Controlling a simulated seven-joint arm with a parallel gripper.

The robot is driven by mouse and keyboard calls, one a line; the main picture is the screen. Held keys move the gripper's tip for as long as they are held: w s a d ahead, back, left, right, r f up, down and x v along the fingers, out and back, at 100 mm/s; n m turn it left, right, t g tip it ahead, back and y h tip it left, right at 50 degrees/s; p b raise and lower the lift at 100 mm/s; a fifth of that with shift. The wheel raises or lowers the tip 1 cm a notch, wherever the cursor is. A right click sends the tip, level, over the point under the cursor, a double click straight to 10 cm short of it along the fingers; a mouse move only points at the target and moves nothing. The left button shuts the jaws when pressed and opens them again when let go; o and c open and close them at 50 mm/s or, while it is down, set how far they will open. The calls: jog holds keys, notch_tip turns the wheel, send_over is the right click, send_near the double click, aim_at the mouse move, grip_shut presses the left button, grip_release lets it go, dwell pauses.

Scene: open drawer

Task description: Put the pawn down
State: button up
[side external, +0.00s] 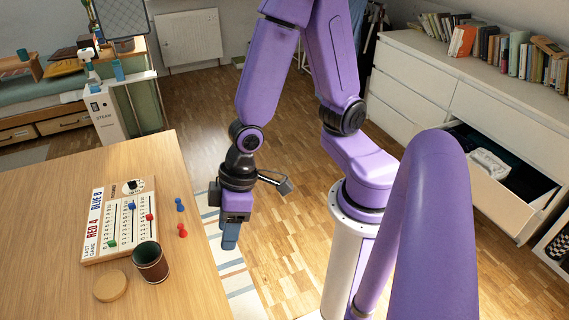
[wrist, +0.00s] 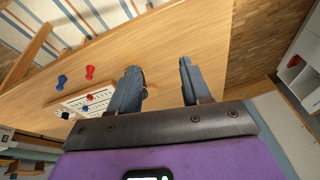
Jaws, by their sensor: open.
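In the wrist view the blue pawn (wrist: 62,80) and red pawn (wrist: 89,72) are left of my fingers. My gripper (side external: 230,238) points down and appears near the table's right edge in the side view. Which pawn the task means, I cannot tell.
A dark green and brown cup (side external: 150,264) stands by the board's lower right corner. A round wooden lid (side external: 110,287) lies on the table (side external: 60,180) beside it. A white dresser (side external: 486,110) with an open drawer (side external: 505,172) stands at the right. Bare tabletop surrounds the pawns.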

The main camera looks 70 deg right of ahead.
jog(key=s+d+r+n+g+h, duration=0.1)
jog(key=s+d+r+n+h, duration=0.1)
jog(key=s+d+r+n, duration=0.3)
jog(key=s+d+r, duration=0.2)
jog(key=d+r, duration=0.2)
jog(key=shift+s+r+n+h, duration=0.3)
jog(key=shift+r, duration=0.1)
jog(key=shift+o, duration=0.4)
jog(key=shift+s+d+r, duration=0.15)
jog(key=shift+d+r, duration=0.1)
jog(key=shift+d, duration=0.35)
jog(key=shift+a, duration=0.1)
